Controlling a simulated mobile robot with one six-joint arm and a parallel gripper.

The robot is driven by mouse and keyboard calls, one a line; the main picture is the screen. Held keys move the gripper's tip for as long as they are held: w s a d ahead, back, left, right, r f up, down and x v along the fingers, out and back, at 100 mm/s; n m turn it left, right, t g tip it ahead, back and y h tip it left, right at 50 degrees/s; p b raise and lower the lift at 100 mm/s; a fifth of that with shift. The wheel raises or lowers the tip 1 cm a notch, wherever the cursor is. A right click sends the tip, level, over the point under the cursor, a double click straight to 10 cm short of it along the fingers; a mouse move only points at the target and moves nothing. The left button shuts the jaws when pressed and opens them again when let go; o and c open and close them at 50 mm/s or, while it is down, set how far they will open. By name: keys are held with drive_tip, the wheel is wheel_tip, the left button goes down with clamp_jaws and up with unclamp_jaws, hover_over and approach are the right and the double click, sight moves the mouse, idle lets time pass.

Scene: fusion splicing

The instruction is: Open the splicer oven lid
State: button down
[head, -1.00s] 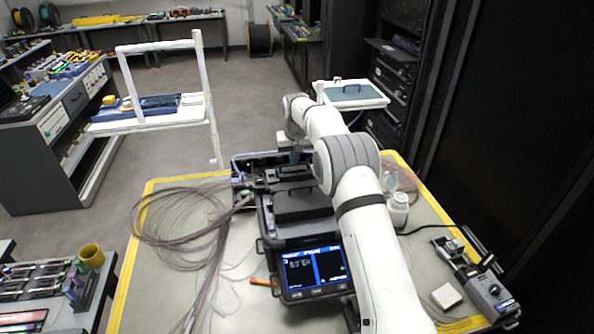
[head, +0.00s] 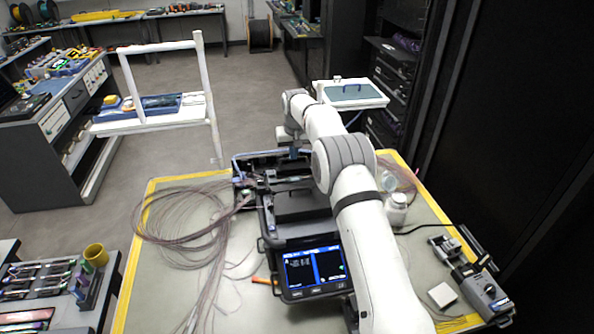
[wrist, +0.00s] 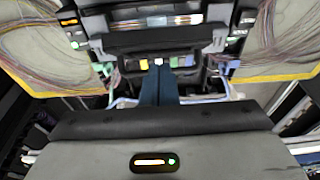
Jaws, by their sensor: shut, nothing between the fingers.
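The splicer (head: 282,232), dark with a lit screen, stands on the work table. Its rear part (head: 265,165), with dark bars and covers, is partly hidden by my arm. In the wrist view the splicer's dark bar (wrist: 150,40) crosses the top, with small yellow and blue parts just below it. I cannot tell which piece is the oven lid or whether it is up. My gripper (wrist: 158,75) has its blue fingers together and empty, with the tips close to these parts. In the head view my gripper (head: 294,152) is small, over the splicer's rear edge.
Loose fibre coils (head: 180,225) lie left of the splicer. A white bottle (head: 396,208) stands to its right, and a grey device (head: 482,288) lies at the table's right front. A yellow cup (head: 96,254) stands on the left bench. Dark cabinets close off the right.

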drive_tip(key=shift+w+a+r+p, duration=0.1)
drive_tip(key=shift+w+r+p, duration=0.05)
drive_tip(key=shift+r+p, duration=0.4)
drive_tip(key=shift+w+r+p, duration=0.15)
drive_tip(key=shift+r+p, duration=0.3)
drive_tip(key=shift+r, duration=0.1)
drive_tip(key=shift+w+a+r, duration=0.1)
drive_tip(key=shift+w+r, duration=0.2)
drive_tip(key=shift+r, duration=0.5)
drive_tip(key=shift+w+a+r, duration=0.1)
drive_tip(key=shift+w+r, duration=0.2)
drive_tip(key=shift+r, duration=0.55)
drive_tip(key=shift+w+a+r, duration=0.1)
drive_tip(key=shift+w+r, duration=0.2)
drive_tip(key=shift+r, duration=0.5)
drive_tip(key=shift+d, duration=0.1)
